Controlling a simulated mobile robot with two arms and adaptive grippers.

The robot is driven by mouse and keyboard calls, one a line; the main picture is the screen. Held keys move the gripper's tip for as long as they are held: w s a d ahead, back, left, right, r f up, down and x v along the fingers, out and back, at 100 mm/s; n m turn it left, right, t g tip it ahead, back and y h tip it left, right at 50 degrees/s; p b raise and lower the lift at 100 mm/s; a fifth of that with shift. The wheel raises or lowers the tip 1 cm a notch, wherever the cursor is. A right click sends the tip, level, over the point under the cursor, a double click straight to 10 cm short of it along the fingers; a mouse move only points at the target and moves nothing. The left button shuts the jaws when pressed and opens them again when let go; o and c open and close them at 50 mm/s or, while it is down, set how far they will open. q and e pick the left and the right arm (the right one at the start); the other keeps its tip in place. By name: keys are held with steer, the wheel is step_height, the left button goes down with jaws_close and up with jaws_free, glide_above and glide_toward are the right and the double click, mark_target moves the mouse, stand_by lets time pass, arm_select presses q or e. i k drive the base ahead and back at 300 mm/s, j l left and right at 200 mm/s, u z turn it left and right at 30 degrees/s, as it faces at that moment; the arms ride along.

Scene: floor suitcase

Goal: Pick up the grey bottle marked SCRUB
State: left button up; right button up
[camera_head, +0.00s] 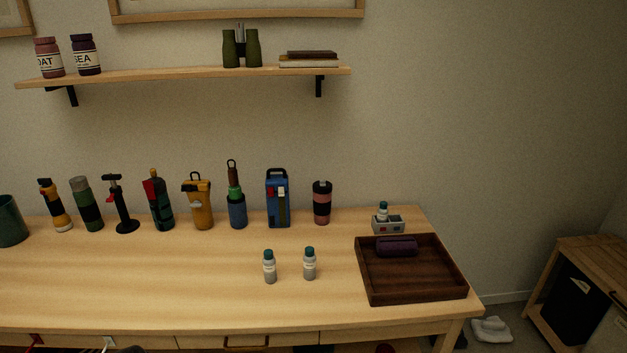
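Two small grey bottles with teal caps stand upright on the wooden table, a left one (269,268) and a right one (309,264). Each has a pale label, too small to read, so I cannot tell which is marked SCRUB. A third teal-capped bottle (383,211) stands in a small grey caddy (389,227) at the back right, its lower part hidden.
A dark wooden tray (415,286) holding a rolled purple cloth (397,246) is right of the bottles. Several flasks and tools line the table's back, including a pink-and-black tumbler (322,203). A shelf (190,75) hangs above. The table (190,285) is clear left of the bottles.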

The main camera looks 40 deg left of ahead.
mark_target(269, 261)
steer(key=u, duration=0.4)
steer(key=j+u, duration=0.15)
steer(key=u, duration=0.65)
steer(key=j+u, duration=0.1)
steer(key=u, duration=0.3)
steer(key=i+j+z, duration=0.15)
steer(key=j, duration=0.45)
steer(key=i+j+z, duration=0.2)
steer(key=j, duration=0.4)
steer(key=j+z, duration=0.15)
steer(key=j, duration=0.5)
